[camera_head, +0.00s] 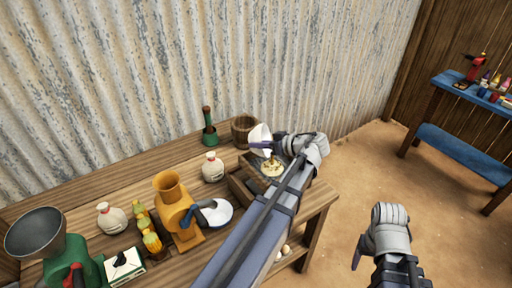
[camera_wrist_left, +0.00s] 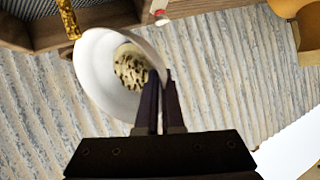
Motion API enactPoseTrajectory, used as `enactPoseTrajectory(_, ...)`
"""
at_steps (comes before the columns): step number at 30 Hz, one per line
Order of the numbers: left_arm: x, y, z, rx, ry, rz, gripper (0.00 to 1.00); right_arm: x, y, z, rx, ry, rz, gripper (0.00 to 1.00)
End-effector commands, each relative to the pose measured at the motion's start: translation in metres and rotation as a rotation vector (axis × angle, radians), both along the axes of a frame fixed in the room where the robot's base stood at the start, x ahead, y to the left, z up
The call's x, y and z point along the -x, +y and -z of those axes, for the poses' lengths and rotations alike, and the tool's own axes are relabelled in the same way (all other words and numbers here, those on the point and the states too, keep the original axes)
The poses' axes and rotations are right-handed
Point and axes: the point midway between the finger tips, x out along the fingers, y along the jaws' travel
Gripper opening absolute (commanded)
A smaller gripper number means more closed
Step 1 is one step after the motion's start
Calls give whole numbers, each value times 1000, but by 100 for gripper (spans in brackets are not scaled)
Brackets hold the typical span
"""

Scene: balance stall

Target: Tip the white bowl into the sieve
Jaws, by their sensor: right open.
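My left gripper (camera_head: 266,145) is shut on the rim of the white bowl (camera_head: 259,134), which is tilted steeply above the wooden-framed sieve (camera_head: 239,188). In the left wrist view the two fingers (camera_wrist_left: 163,95) pinch the wall of the bowl (camera_wrist_left: 95,72), and pale and dark grains (camera_wrist_left: 130,68) lie inside it. A golden stream (camera_wrist_left: 68,18) runs off the bowl's edge towards the sieve's mesh (camera_wrist_left: 30,8). A yellowish heap (camera_head: 272,168) shows in the sieve; my arm hides part of it. My right gripper (camera_head: 362,250) is open and empty, away from the table.
A corrugated wall is behind. A blue table (camera_head: 460,150) stands far right, with open floor between.

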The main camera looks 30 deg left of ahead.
Motion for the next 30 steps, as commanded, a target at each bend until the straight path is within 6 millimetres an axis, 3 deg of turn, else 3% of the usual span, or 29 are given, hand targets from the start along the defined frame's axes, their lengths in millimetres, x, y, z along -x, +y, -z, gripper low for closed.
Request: enactPoseTrajectory(30,-7,-16,7,-212,87,1,0,0,0,51,0,0,0,70)
